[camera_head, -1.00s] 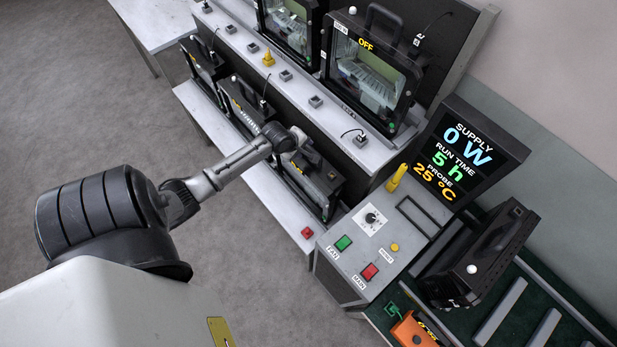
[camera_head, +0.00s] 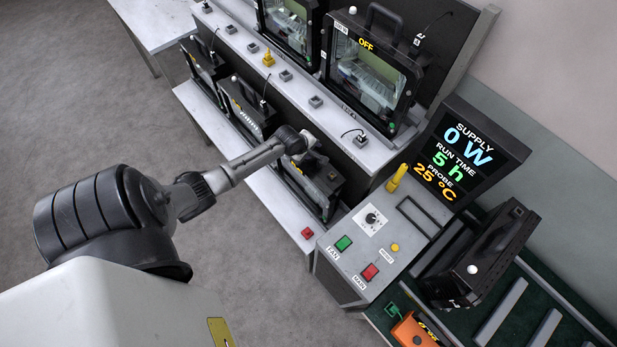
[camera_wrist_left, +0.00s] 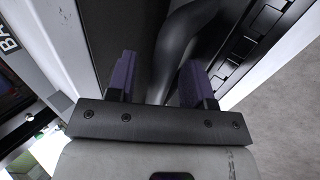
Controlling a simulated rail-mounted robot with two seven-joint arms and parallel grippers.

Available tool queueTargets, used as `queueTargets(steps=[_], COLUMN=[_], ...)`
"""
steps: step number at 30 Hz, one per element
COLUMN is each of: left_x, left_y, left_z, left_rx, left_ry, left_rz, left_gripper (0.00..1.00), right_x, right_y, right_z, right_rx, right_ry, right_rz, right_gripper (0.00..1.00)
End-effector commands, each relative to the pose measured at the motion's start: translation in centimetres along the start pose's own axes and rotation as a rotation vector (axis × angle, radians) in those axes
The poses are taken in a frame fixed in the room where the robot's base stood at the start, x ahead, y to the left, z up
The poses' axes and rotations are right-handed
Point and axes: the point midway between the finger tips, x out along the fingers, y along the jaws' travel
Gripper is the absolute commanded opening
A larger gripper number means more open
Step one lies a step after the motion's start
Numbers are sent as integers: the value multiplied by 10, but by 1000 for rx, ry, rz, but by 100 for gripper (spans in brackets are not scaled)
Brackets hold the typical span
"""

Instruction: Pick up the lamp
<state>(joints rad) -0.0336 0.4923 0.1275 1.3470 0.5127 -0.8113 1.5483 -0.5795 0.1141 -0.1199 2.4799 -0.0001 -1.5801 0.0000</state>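A black floodlight lamp (camera_head: 322,186) stands on the low white shelf at the middle of the head view, partly covered by my left gripper. My left gripper (camera_head: 314,152) is at the top of this lamp. In the left wrist view the two purple-padded fingers (camera_wrist_left: 158,80) are apart. The lamp's curved black handle (camera_wrist_left: 178,45) shows between and beyond them, close to the right finger, with a gap at the left finger. Whether it touches is not clear. My right gripper is out of view.
More black lamps (camera_head: 246,108) stand along the low shelf (camera_head: 270,190). Above it a white bench carries glass-fronted housings (camera_head: 368,70), one marked OFF. A control console (camera_head: 372,235) with a display (camera_head: 462,158) is at the right. Another black housing (camera_head: 478,255) lies on green rails.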

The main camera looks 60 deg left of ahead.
Motion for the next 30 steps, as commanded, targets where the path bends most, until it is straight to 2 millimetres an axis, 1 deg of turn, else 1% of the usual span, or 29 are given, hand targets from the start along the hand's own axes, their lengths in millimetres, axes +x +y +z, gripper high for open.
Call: queueTargets(steps=[1,2,14,30], left_x=[0,0,0,0], left_y=[0,0,0,0], left_z=[0,0,0,0], left_rx=[0,0,0,0], left_ry=[0,0,0,0], left_rz=[0,0,-1,-1], left_gripper=[42,39,1,0], right_x=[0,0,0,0], right_y=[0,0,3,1], right_z=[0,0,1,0], right_rx=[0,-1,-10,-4], right_ry=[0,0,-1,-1], right_rz=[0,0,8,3], right_gripper=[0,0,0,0])
